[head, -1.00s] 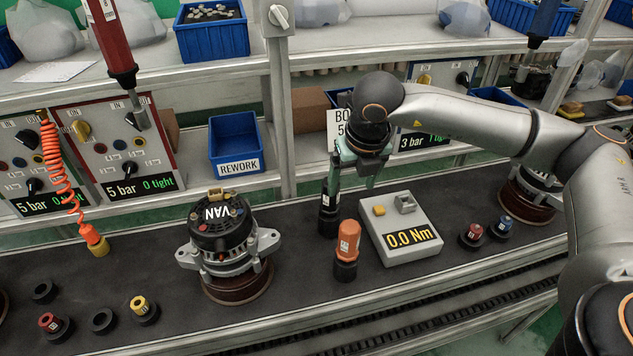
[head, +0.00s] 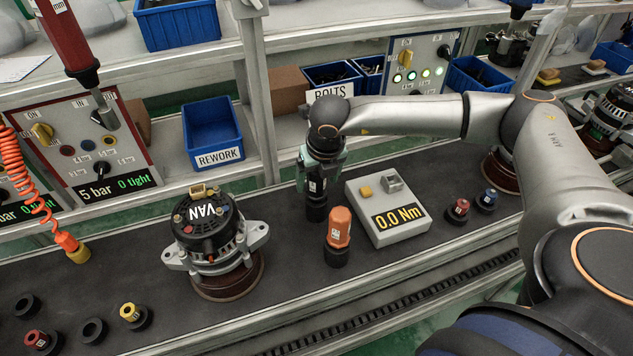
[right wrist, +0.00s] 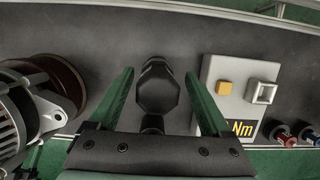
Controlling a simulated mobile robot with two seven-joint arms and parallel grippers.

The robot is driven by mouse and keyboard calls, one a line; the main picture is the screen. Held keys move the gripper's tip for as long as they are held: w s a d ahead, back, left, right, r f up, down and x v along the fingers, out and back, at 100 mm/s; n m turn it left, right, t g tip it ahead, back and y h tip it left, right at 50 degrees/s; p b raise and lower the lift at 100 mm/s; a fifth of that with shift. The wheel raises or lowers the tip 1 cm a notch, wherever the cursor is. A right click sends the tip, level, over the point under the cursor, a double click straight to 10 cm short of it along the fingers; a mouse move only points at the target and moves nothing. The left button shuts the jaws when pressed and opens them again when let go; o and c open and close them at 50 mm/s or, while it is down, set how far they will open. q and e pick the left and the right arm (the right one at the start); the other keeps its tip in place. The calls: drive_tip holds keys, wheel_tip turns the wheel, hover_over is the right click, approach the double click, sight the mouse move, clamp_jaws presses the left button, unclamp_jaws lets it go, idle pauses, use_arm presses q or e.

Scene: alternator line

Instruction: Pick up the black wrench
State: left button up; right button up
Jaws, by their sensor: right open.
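The black wrench (head: 316,208) stands upright on the dark bench mat, left of the grey torque box. In the head view its upper part is hidden by my right gripper (head: 320,172), which reaches down over it. In the right wrist view the wrench's dark octagonal head (right wrist: 157,90) lies between the two green fingers of my right gripper (right wrist: 152,95). The fingers are open, with a gap on each side of the wrench. My left gripper is not in view.
An orange tool (head: 338,232) stands close in front of the wrench. The torque box (head: 400,228) reading 0.0 Nm is to its right. The VAN alternator (head: 212,240) is to its left on a round brown base. A post (head: 258,95) rises behind.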

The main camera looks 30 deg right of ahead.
drive_tip(key=x, duration=0.3)
drive_tip(key=shift+a+f, duration=0.1)
drive_tip(key=shift+c, duration=0.2)
drive_tip(key=shift+w, duration=0.1)
clamp_jaws()
wheel_tip(320, 180, up, 10)
drive_tip(key=shift+r+b, duration=0.1)
drive_tip(key=shift+b, duration=0.3)
idle(0.4)
